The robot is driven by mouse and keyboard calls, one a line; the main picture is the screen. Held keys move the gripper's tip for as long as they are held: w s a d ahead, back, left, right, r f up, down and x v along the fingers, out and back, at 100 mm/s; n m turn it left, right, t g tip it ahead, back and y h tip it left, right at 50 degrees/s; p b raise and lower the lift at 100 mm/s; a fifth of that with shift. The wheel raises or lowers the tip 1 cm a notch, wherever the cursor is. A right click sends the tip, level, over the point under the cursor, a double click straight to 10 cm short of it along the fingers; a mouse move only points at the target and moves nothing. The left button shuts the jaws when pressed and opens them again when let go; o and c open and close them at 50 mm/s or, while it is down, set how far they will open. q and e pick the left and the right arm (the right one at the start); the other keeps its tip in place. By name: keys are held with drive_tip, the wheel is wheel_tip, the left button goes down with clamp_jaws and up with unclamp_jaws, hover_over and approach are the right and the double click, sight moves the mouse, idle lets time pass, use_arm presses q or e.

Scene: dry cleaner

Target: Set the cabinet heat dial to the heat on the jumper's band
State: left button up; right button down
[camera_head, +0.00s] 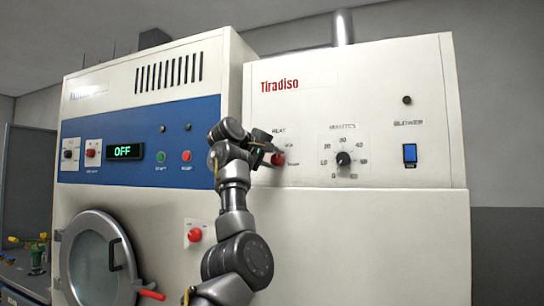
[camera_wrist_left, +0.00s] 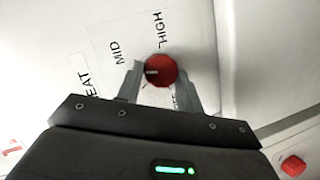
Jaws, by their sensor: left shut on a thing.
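The red heat dial (camera_head: 278,159) is on the white cabinet front, under a small HEAT label. My left gripper (camera_head: 266,155) is at it. In the left wrist view the dial (camera_wrist_left: 160,69) sits between the two fingers of my left gripper (camera_wrist_left: 159,78), which are shut on it. No jumper or band is in view, nor my right gripper.
Right of the heat dial are a black minutes knob (camera_head: 343,158) and a blue blower switch (camera_head: 410,153). The blue machine panel (camera_head: 210,115) on the left has a green OFF display (camera_head: 127,152). A red button (camera_head: 195,234) and round door (camera_head: 95,262) are below.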

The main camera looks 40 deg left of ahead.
use_arm(q)
drive_tip(key=shift+w+d+m+g+y+p, duration=0.1)
drive_tip(key=shift+m+g+y+p, duration=0.3)
drive_tip(key=shift+m, duration=0.5)
use_arm(e)
drive_tip(key=shift+s+r, duration=0.35)
drive_tip(key=shift+r, duration=0.15)
use_arm(q)
drive_tip(key=shift+m, duration=0.3)
use_arm(e)
drive_tip(key=shift+a, duration=0.15)
use_arm(q)
drive_tip(key=shift+f, duration=0.1)
use_arm(e)
drive_tip(key=shift+a, duration=0.3)
use_arm(q)
drive_tip(key=o, duration=1)
use_arm(e)
drive_tip(key=shift+w+d, duration=0.1)
drive_tip(key=shift+d, duration=0.2)
